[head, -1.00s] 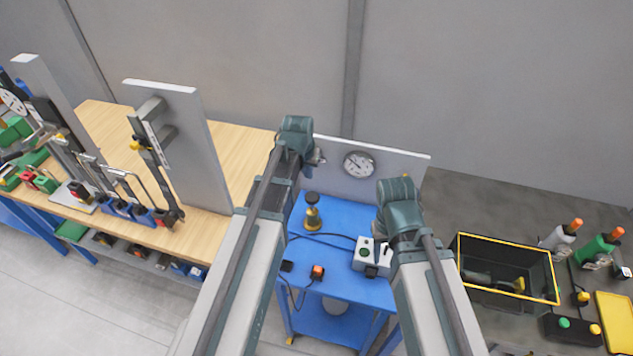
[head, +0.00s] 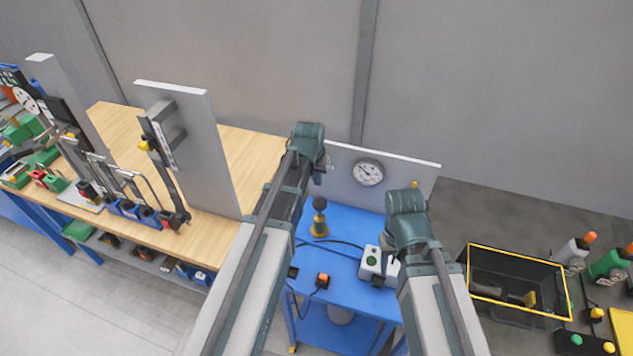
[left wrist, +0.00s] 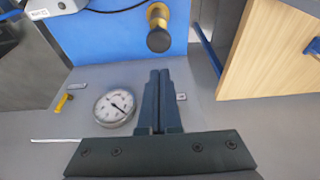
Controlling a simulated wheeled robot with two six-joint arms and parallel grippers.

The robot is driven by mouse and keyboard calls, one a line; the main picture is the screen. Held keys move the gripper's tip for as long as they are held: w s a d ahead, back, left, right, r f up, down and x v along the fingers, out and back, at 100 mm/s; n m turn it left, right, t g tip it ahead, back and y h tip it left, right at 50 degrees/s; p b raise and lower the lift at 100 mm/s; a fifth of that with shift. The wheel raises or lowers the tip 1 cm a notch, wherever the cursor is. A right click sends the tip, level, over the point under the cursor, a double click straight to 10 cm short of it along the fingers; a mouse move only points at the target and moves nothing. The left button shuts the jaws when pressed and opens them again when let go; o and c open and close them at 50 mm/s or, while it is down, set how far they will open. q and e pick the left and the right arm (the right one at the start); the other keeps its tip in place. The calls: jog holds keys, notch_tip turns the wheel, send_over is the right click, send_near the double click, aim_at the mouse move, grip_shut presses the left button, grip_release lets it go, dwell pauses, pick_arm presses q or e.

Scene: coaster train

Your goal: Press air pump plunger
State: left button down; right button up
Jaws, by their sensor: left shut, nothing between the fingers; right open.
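The air pump, a brass body with a black round plunger knob (head: 319,204), stands upright on the blue table. The knob also shows in the left wrist view (left wrist: 159,40), at the top, beyond my fingertips and apart from them. My left gripper (left wrist: 160,72) is shut and empty, its two dark fingers together. In the head view my left wrist hangs behind the pump, near the grey panel, and its fingertips are mostly hidden. My right gripper (head: 408,222) is over the right side of the blue table, its fingers hidden by the wrist and arm.
A round gauge (head: 368,172) is mounted on the upright grey panel behind the blue table. A grey control box (head: 371,263) with a green button sits right of the pump, with a cable. A wooden bench (head: 250,160) stands left; a black crate (head: 490,318) is at right.

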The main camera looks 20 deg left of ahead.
pick_arm(q)
jog(key=b, duration=0.8)
send_near(318, 206)
jog(key=w+f, duration=0.4)
jog(key=f, duration=0.1)
jog(key=shift+f+b, duration=0.6)
jog(key=shift+f, duration=0.05)
notch_tip(318, 206, down, 6)
jog(key=b, duration=0.5)
jog(key=shift+s+d+r+b, duration=0.1)
jog(key=shift+r+b, duration=0.05)
jog(key=shift+b, duration=0.25)
jog(key=shift+s+r, duration=0.15)
